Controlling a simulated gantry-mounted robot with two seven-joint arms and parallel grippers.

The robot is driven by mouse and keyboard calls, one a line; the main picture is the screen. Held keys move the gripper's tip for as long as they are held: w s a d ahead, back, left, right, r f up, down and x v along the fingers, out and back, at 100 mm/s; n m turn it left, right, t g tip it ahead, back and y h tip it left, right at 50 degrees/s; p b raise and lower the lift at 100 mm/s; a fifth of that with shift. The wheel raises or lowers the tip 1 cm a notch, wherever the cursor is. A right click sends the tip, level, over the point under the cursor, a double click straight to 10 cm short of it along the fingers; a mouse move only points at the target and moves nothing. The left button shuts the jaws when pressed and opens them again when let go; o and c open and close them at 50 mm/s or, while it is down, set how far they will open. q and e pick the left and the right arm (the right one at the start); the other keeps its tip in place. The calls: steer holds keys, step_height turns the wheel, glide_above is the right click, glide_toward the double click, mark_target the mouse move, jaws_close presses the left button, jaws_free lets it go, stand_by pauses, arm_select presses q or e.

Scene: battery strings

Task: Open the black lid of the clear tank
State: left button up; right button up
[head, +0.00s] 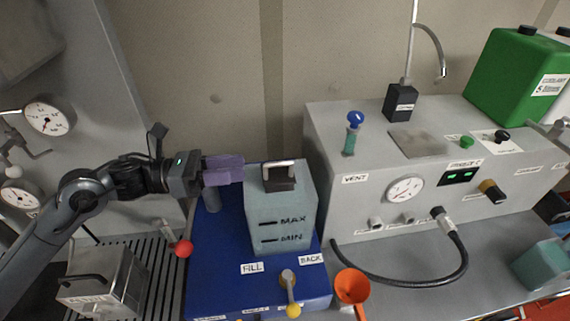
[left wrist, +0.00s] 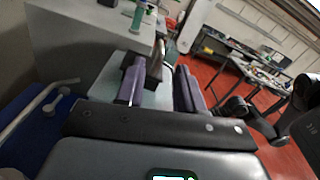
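The clear tank (head: 265,222) is pale blue-green with MAX and MIN marks and stands on a blue base. Its small black lid (head: 279,184) with a metal handle (head: 278,166) sits on top, looking closed. My left gripper (head: 240,168), with purple fingers, is just left of the lid at about the height of the tank's top. In the left wrist view its fingers (left wrist: 160,88) are spread apart, and the black lid (left wrist: 154,68) shows ahead between them. Whether a finger touches it I cannot tell.
The blue base (head: 225,275) bears a yellow-knobbed lever (head: 292,309). An orange funnel (head: 352,287) stands at its front right. The grey console (head: 345,205) rises close to the tank's right, with a black hose (head: 410,284) in front. A red-knobbed lever (head: 184,248) is below my left arm.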

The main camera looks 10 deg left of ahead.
mark_target(277, 164)
arm_select(q)
steer(key=p+x, duration=0.2)
steer(key=x, duration=0.7)
steer(key=shift+d, duration=0.15)
steer(key=shift+w+d+p, duration=0.15)
steer(key=shift+d+p, duration=0.2)
steer(key=shift+d, duration=0.25)
steer(key=shift+f, duration=0.1)
jaws_close()
